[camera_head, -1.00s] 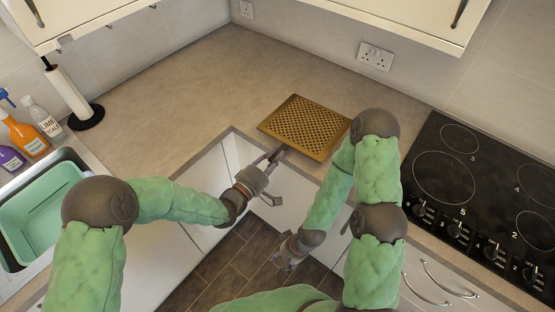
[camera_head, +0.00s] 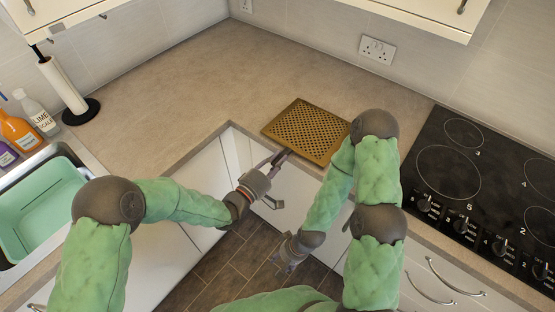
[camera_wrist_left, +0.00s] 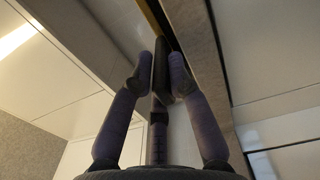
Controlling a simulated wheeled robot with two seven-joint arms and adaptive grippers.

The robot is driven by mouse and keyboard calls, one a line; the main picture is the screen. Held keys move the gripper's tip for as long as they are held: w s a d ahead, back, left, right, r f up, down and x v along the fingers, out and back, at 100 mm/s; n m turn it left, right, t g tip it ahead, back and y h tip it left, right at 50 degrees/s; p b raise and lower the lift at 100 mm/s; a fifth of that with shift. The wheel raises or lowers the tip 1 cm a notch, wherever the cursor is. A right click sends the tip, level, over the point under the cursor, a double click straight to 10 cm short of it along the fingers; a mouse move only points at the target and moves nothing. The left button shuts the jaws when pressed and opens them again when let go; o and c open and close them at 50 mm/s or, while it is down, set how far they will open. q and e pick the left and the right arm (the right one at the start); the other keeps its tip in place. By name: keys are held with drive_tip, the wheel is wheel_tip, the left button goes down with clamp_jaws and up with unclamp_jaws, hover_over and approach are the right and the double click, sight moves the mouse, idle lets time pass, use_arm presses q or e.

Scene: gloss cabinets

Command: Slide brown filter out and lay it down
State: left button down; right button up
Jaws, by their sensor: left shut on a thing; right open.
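The brown filter (camera_head: 306,130) is a flat, perforated golden-brown panel. In the head view it lies level over the worktop (camera_head: 205,85), at its front edge near the inner corner. I cannot tell whether it touches the worktop. My left gripper (camera_head: 282,156) is shut on a dark handle at the filter's front side, just off the worktop edge. The left wrist view shows both fingers (camera_wrist_left: 160,76) closed around this dark piece, with a thin golden strip of the filter (camera_wrist_left: 150,18) above. My right gripper (camera_head: 285,258) is open and empty, low over the floor.
A black hob (camera_head: 480,185) is to the right of the filter. A paper roll (camera_head: 63,88), bottles (camera_head: 38,116) and a sink with a green basin (camera_head: 40,205) are at the left. The worktop behind and left of the filter is clear. Cabinets (camera_head: 200,185) stand below.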

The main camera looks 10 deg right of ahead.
use_arm(q)
drive_tip(key=shift+f+b, duration=0.3)
drive_tip(key=shift+f, duration=0.05)
idle(0.5)
drive_tip(key=c, duration=1.1)
unclamp_jaws()
drive_tip(key=v, duration=1.2)
